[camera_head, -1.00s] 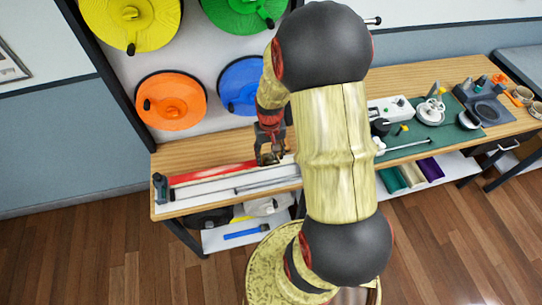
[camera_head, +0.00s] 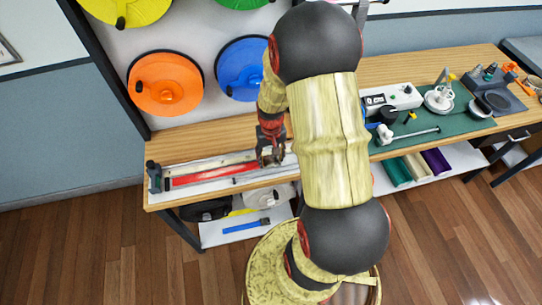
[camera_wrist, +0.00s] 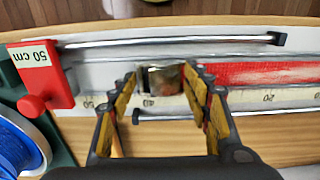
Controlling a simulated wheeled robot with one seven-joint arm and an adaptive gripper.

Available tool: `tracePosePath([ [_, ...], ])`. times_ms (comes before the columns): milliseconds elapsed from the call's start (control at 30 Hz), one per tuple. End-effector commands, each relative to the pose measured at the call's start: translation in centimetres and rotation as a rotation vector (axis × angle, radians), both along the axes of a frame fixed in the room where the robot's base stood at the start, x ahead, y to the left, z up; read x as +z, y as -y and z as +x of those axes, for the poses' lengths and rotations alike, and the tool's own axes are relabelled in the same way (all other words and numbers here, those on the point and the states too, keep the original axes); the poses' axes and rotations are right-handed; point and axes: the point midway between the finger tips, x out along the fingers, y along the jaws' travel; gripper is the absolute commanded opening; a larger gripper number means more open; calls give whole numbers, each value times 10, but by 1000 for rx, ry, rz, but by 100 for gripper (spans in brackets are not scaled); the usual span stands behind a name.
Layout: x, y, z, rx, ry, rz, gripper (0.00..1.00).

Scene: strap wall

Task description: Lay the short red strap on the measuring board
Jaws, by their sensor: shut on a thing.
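The red strap (camera_head: 215,173) stretches flat along the white measuring board (camera_head: 287,171) in the head view. In the wrist view the red strap (camera_wrist: 265,74) runs to the right from a metal end piece (camera_wrist: 165,79), along the board's number scale (camera_wrist: 178,101). My gripper (camera_head: 270,160) is over the board's right part. In the wrist view my gripper (camera_wrist: 160,80) has its fingers on both sides of the metal end piece, shut on it. I cannot tell whether the strap's held end touches the board.
A red block marked 50 cm (camera_wrist: 40,75) stands at the board's end, beside a metal rod (camera_wrist: 165,40). A blue spool (camera_wrist: 15,145) is near it. A dark clamp (camera_head: 154,177) stands at the board's left end. A green mat with tools (camera_head: 425,130) lies to the right.

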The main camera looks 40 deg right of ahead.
Motion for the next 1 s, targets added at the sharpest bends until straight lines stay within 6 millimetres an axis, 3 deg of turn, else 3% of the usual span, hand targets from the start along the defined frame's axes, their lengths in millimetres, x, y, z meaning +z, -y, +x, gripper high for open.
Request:
tracePosePath([
  [267, -1, 0, 1, 0, 2, -1, 19],
  [300, -1, 0, 1, 0, 1, -1, 49],
  [667, -1, 0, 0, 0, 1, -1, 70],
  [1000, 0, 0, 0, 0, 1, -1, 70],
])
